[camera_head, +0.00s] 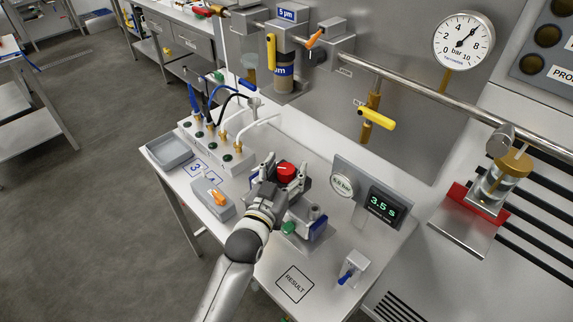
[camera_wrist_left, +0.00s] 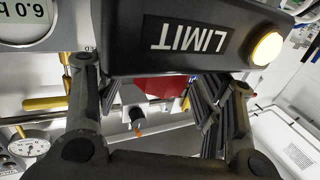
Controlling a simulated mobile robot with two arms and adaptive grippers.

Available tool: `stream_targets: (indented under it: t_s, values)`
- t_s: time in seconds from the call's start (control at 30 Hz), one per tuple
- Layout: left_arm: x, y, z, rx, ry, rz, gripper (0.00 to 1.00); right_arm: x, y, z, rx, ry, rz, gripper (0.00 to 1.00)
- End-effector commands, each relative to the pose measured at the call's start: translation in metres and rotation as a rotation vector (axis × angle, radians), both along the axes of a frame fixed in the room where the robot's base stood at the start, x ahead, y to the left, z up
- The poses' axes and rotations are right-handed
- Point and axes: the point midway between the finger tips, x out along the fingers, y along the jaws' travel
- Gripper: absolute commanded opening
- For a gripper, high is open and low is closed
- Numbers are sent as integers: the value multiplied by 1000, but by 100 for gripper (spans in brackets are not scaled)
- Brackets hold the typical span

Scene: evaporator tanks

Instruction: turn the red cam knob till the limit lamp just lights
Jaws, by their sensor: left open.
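The red cam knob (camera_head: 287,169) sits on a small device on the bench in the head view. My left gripper (camera_head: 282,181) is at the knob, with its fingers on either side of it. In the left wrist view the red knob (camera_wrist_left: 164,86) shows between the open fingers (camera_wrist_left: 160,105), partly hidden behind a dark block marked LIMIT (camera_wrist_left: 187,36). I cannot tell whether either finger touches the knob. The limit lamp (camera_wrist_left: 267,48) on that block glows yellow-white, so it looks lit. My right gripper is not in view.
A timer display (camera_head: 383,207) reads 3.5 s. Beside it is a round pressure readout (camera_head: 342,186). A grey box with an orange switch (camera_head: 217,198) lies left of my arm. A blue toggle box (camera_head: 353,266) and a RESULT mark (camera_head: 295,284) are at the front right.

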Motion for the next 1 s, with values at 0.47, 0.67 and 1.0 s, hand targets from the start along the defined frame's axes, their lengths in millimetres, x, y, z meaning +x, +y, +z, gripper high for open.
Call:
stream_targets:
  t_s: [0.47,0.67,1.0]
  values:
    - [7,-3,0,0,-1,0,58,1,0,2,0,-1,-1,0]
    - [7,-3,0,0,0,0,32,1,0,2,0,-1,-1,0]
    - [7,-2,0,1,-2,-8,15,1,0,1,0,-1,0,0]
